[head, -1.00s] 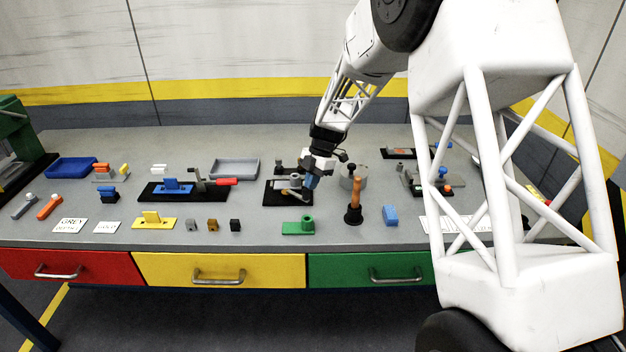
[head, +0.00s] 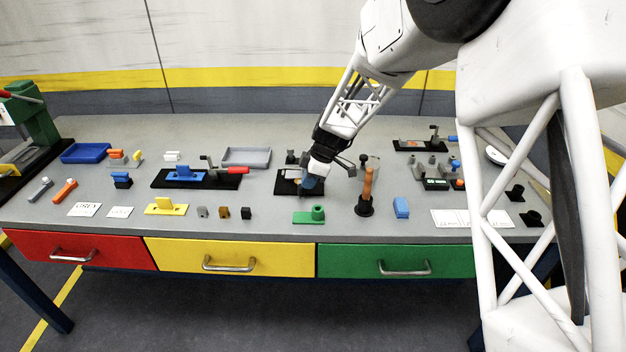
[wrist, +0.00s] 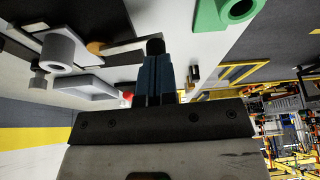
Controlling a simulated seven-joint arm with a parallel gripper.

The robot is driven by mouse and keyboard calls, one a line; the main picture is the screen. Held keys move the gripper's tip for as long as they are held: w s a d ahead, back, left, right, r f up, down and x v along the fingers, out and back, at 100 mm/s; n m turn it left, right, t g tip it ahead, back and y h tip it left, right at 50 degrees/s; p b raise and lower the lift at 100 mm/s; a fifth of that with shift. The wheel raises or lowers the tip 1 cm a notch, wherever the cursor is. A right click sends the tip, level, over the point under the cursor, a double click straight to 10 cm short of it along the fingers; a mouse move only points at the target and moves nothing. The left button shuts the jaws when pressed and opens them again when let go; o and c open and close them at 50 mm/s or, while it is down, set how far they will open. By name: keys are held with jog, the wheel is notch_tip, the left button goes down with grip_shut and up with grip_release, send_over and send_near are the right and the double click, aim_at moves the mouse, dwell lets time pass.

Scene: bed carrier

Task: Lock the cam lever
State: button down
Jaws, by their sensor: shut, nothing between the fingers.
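My gripper (head: 311,185) is shut and empty, its dark blue fingers pointing down over a small black fixture plate (head: 284,189) in the middle of the bench. The fingers also show in the wrist view (wrist: 155,80), pressed together. The fixture's grey metal parts are mostly hidden behind my gripper in the head view, so I cannot tell the cam lever's angle or whether the fingers touch it. A grey bar (head: 345,163) shows just right of my gripper; I cannot tell whether it is the lever.
An orange-handled tool (head: 367,185) stands upright close right of my gripper. A green part (head: 310,214) lies in front. A black fixture with a blue block (head: 185,174) and red-handled clamp (head: 228,170) is to the left.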

jog(key=shift+s+a+f, duration=0.1)
jog(key=shift+s+a, duration=0.05)
jog(key=shift+a, duration=0.15)
dwell(0.5)
jog(key=v, duration=0.8)
dwell(0.3)
